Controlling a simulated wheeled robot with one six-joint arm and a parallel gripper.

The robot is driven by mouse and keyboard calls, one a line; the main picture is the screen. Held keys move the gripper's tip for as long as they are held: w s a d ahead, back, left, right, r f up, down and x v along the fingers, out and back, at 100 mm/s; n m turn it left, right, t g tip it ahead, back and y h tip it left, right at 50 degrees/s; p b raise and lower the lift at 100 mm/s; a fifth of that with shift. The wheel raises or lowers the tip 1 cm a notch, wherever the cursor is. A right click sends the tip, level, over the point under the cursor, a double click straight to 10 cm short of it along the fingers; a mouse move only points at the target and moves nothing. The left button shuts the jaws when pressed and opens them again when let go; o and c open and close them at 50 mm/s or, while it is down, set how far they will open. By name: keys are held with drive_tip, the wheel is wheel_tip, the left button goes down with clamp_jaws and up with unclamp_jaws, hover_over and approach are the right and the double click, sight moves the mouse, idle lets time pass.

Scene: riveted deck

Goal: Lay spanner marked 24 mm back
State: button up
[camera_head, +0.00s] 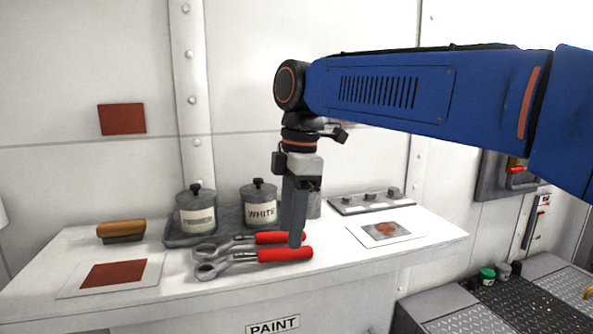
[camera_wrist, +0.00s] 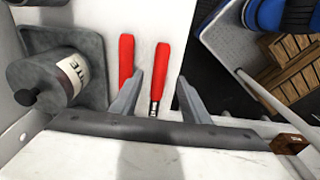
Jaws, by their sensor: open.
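Two spanners with red handles lie side by side on the white bench, their metal heads to the left in the head view. The front spanner (camera_head: 285,254) also shows in the wrist view (camera_wrist: 161,65). The rear spanner (camera_head: 270,238) lies close behind it, and its handle also shows in the wrist view (camera_wrist: 126,56). No size mark can be read on either. My gripper (camera_head: 297,243) points down at the handles, open and empty. In the wrist view its fingers (camera_wrist: 161,78) straddle the line of the front handle; the rear handle is outside them. Contact cannot be told.
Behind the spanners, a grey tray (camera_head: 180,242) holds a labelled pot (camera_head: 196,216) and a pot marked WHITE (camera_head: 259,191). A brush (camera_head: 121,230) and red-patched card (camera_head: 70,292) lie left. Another card (camera_head: 417,226) and a knobbed panel (camera_head: 363,203) are right.

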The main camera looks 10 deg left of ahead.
wheel_tip(320, 180, up, 12)
drive_tip(key=d, duration=0.1)
drive_tip(key=w+d+f+m+t, duration=0.1)
drive_tip(key=d+f+m, duration=0.15)
drive_tip(key=d, duration=0.45)
drive_tip(key=w+d+f+m, duration=0.1)
drive_tip(key=d+m, duration=0.3)
drive_tip(key=d, duration=0.3)
drive_tip(key=s+d+f+m+t, duration=0.1)
drive_tip(key=s+d+f+m, duration=0.4)
drive_tip(key=d+f, duration=0.5)
drive_tip(key=s+d+f+m+t, duration=0.2)
drive_tip(key=d+f+m, duration=0.45)
drive_tip(key=d, duration=0.55)
drive_tip(key=s+d+f+m, duration=0.3)
drive_tip(key=s+f, duration=0.1)
drive_tip(key=f, duration=0.3)
drive_tip(key=s+d+f+m+t+h, duration=0.1)
drive_tip(key=s+d+f+m, duration=0.2)
drive_tip(key=f, duration=0.4)
drive_tip(key=shift+s+d+f, duration=0.2)
drive_tip(key=shift+s+d, duration=0.3)
drive_tip(key=shift+s, duration=0.15)
